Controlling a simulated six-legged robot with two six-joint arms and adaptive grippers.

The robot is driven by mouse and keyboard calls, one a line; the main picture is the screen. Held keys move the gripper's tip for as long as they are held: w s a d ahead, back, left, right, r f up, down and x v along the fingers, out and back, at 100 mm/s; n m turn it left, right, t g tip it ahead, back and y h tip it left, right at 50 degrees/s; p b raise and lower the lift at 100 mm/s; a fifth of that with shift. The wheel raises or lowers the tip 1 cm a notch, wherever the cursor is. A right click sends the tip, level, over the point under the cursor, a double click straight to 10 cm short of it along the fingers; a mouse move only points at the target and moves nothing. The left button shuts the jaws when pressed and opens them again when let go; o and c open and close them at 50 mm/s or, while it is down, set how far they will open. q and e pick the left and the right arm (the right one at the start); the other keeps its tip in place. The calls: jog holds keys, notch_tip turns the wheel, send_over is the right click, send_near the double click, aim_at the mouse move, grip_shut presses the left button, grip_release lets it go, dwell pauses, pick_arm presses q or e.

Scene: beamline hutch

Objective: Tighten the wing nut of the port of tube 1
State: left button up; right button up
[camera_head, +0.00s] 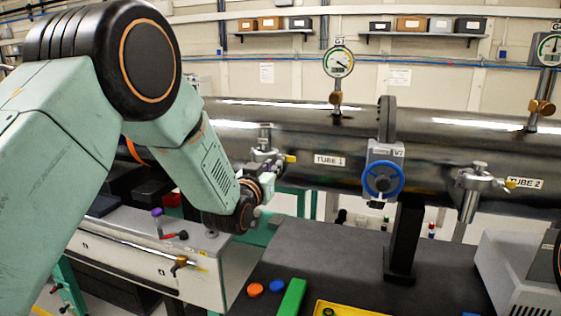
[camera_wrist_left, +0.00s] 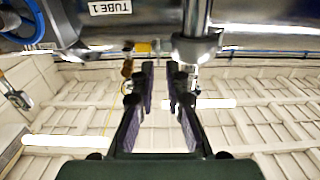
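Tube 1, a dark glossy horizontal pipe (camera_head: 300,135), carries the label "TUBE 1" (camera_head: 329,160); the label also shows in the wrist view (camera_wrist_left: 110,7). The port of tube 1 (camera_head: 265,136) is a metal clamp fitting left of the label, with a yellow-tipped part that looks like its wing nut (camera_head: 290,158). In the wrist view this yellow part (camera_wrist_left: 143,46) lies just beyond the fingertips, beside the metal port (camera_wrist_left: 195,46). My left gripper (camera_wrist_left: 160,78) is open, its dark fingers apart with nothing visible between them. In the head view my arm partly hides it. My right gripper is not in view.
A valve with a blue handwheel (camera_head: 383,179) sits right of the label. Tube 2's port (camera_head: 474,184) is farther right. A gauge (camera_head: 338,62) stands above the pipe. Below, a dark bench (camera_head: 340,262) holds orange and blue caps and a green block (camera_head: 292,298).

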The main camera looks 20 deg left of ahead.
aim_at(281, 159)
pick_arm(q)
jog(key=w, duration=0.4)
jog(key=shift+d+p, duration=0.2)
jog(key=shift+p, duration=0.1)
jog(key=shift+a+f, duration=0.1)
jog(key=shift+a, duration=0.05)
jog(key=shift+w, duration=0.1)
grip_shut()
